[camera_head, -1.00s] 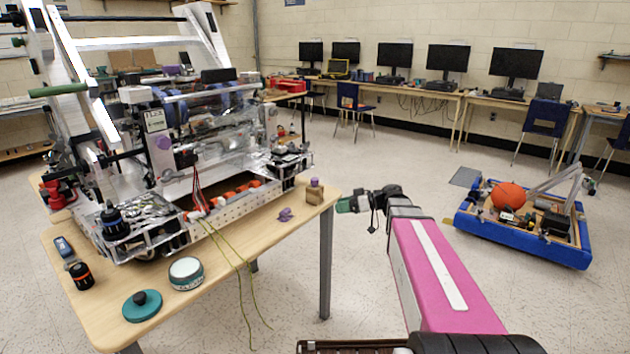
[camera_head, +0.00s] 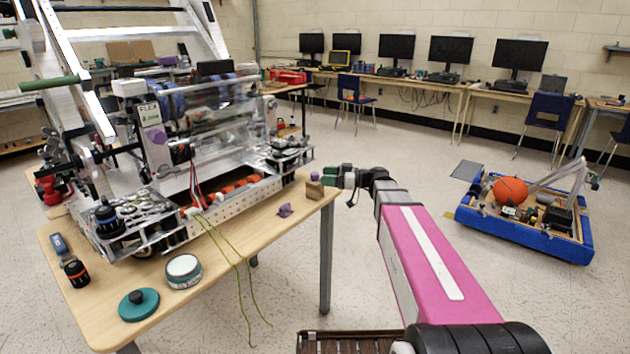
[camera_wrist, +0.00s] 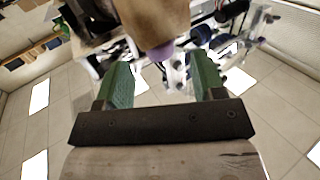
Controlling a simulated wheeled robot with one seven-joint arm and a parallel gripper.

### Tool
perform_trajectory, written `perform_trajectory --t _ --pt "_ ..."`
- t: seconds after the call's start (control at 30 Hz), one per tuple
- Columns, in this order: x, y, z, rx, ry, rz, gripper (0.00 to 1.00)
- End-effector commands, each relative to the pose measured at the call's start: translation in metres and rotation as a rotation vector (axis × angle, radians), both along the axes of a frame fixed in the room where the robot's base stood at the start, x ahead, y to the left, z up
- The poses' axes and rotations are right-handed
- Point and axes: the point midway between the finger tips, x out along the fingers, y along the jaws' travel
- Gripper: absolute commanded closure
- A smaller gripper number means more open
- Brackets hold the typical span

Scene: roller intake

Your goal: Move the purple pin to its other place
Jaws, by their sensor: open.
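The purple pin (camera_head: 314,176) stands in a small wooden block (camera_head: 314,189) at the right corner of the table; only its top shows. My gripper (camera_head: 328,177) is open beside the pin, on its right in the head view. In the wrist view, which looks upside down, the pin (camera_wrist: 160,52) juts from the block (camera_wrist: 153,22). It lies between the lines of my green fingers (camera_wrist: 163,74), just beyond their tips. I cannot tell whether they touch it. A small purple piece (camera_head: 285,210) of unclear shape lies on the table left of the block.
A large metal roller machine (camera_head: 190,130) fills the back of the table (camera_head: 230,262). Green-yellow cords (camera_head: 238,262) hang over the front edge. A teal lid (camera_head: 138,304), a round tin (camera_head: 184,270) and a dark cylinder (camera_head: 76,272) stand at front left. A blue-bumpered robot (camera_head: 525,225) is on the floor.

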Motion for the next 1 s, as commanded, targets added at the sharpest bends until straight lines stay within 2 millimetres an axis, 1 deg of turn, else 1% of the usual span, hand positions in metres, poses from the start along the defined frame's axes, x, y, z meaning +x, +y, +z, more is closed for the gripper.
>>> perform_trajectory --t 0.2,0.3,0.4,0.57,0.67,0.7,0.73,0.77,0.83,0.87,1.0 --pt "0.005 0.030 0.003 0.000 0.001 0.003 0.37" --pt "0.006 0.041 0.003 0.000 0.001 0.002 0.37" --pt "0.007 0.045 0.003 0.000 0.001 0.001 0.37" --pt "0.007 0.044 0.003 0.000 0.001 0.000 0.37" --pt "0.007 0.044 0.003 0.000 0.001 0.001 0.67" --pt "0.007 0.044 0.003 0.000 0.001 0.001 0.80" --pt "0.006 0.044 0.003 -0.001 0.001 0.001 0.89" --pt "0.006 0.044 0.003 -0.001 0.001 0.001 0.91" --pt "0.006 0.044 0.003 0.000 0.001 0.001 0.91" --pt "0.006 0.044 0.003 0.000 0.001 0.001 0.95" --pt "0.006 0.044 0.003 0.000 0.001 0.001 0.95"
